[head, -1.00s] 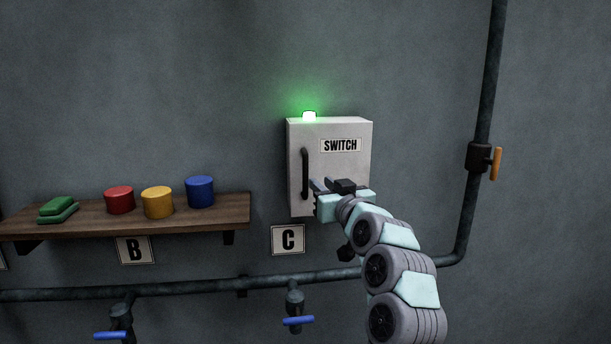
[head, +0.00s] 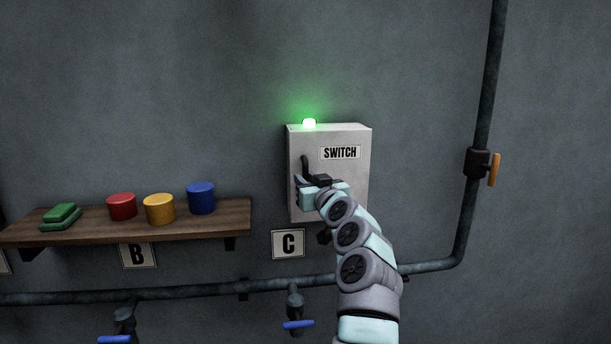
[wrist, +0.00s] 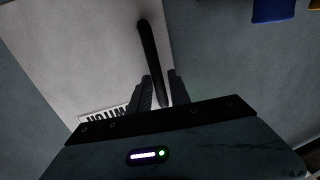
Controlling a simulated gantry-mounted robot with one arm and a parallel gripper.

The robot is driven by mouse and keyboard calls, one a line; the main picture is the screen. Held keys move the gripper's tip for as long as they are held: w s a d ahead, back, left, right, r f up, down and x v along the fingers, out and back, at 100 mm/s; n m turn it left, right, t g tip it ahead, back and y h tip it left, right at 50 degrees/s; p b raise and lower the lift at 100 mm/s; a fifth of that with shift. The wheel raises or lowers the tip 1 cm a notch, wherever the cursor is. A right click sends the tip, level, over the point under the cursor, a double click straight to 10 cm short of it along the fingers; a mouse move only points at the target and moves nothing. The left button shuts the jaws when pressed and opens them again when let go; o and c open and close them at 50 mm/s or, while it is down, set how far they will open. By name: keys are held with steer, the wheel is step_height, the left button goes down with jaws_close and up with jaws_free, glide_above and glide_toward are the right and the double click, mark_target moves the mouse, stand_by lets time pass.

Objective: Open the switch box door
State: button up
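The switch box (head: 350,185) is a pale grey box on the wall with a SWITCH label and a lit green lamp on top. Its door looks shut. The black bar handle (head: 305,164) runs upright near the door's left edge; its lower part is hidden behind my gripper (head: 303,183). In the wrist view the handle (wrist: 149,48) runs between the two fingers of my gripper (wrist: 163,76). The fingers are apart, one on each side of the handle. The left finger is close to it, and a gap shows at the right finger.
A wooden shelf (head: 190,232) at left holds a green block (head: 60,215) and red, yellow and blue cylinders. A pipe (head: 487,90) with an orange-handled valve (head: 494,169) runs up the wall at right. Blue-handled valves (head: 298,324) hang below.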

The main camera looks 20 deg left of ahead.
steer(key=shift+w+a, duration=0.25)
steer(key=shift+w, duration=0.25)
steer(key=shift+c, duration=0.3)
jaws_close()
stand_by(1.0)
